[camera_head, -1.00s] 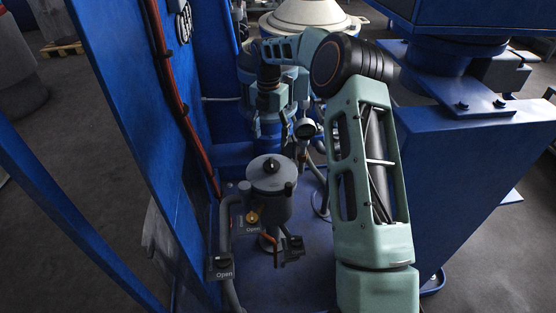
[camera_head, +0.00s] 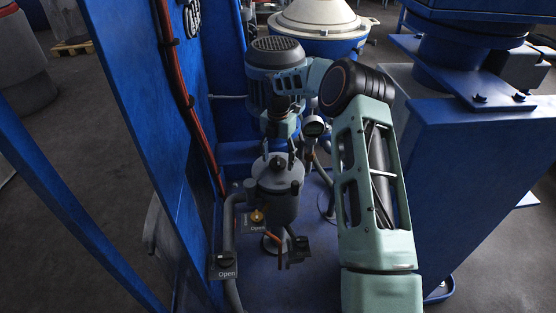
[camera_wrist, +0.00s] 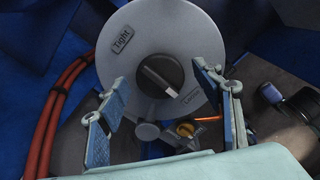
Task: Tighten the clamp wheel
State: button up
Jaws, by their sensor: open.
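The clamp wheel is a round black knob with a raised grip bar, on the grey lid of a canister. In the wrist view the clamp wheel (camera_wrist: 160,75) sits in the middle of the lid, with a "Tight" label (camera_wrist: 122,40) at upper left and a partly hidden label at lower right. My gripper (camera_wrist: 160,82) is open, one finger on each side of the wheel in that picture, with nothing held. In the head view my gripper (camera_head: 279,150) points down just over the canister (camera_head: 277,200) and hides most of the wheel. I cannot tell whether the fingers touch it.
A pressure gauge (camera_head: 314,127) and a blue motor (camera_head: 276,75) stand behind. A blue panel with red hoses (camera_head: 190,120) bounds the left side.

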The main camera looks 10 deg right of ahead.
jog(key=c, duration=1.2)
jog(key=shift+o, duration=0.2)
